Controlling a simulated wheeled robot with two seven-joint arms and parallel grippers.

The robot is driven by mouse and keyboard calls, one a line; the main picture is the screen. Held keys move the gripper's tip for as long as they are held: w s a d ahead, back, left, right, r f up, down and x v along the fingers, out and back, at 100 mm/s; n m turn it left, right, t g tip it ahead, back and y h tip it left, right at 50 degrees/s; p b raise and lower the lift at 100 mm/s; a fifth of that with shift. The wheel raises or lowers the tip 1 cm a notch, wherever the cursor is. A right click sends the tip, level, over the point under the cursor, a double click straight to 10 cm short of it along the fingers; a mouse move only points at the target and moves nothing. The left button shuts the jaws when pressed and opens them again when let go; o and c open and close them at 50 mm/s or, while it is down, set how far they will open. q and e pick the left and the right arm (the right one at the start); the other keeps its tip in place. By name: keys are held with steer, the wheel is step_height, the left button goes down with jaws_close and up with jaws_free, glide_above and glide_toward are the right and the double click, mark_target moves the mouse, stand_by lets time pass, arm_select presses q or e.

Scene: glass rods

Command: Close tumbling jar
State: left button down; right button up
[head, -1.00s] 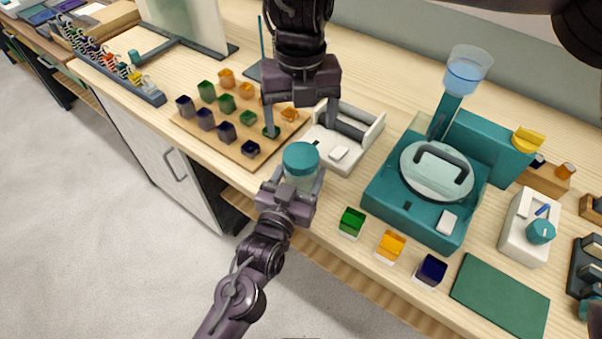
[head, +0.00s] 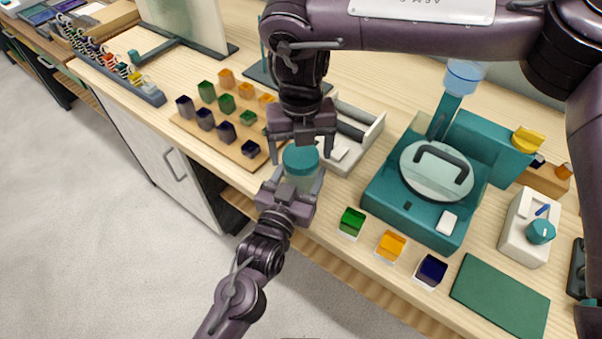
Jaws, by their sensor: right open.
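The tumbling jar (head: 303,181) is clear with a teal lid (head: 300,158) on top. It is upright, near the bench's front edge. My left gripper (head: 294,186), coming up from the bottom, is shut on the jar body, one finger on each side. My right gripper (head: 301,155) points down over the lid. It is open, with its fingers on either side of the lid. Whether the fingers touch the lid cannot be told.
A board (head: 197,139) with several coloured blocks lies left of the jar. A white device (head: 347,160) stands right behind it. A teal machine (head: 390,200) with a round lid stands to the right. Green, orange and dark blocks line the front edge.

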steer(key=c, duration=1)
steer(key=shift+c, duration=0.2)
steer(key=o, duration=1.2)
steer(key=shift+r, duration=0.1)
step_height(320, 180, up, 12)
steer(key=shift+f, duration=0.1)
arm_select(q)
steer(key=shift+c, duration=1.3)
jaws_free()
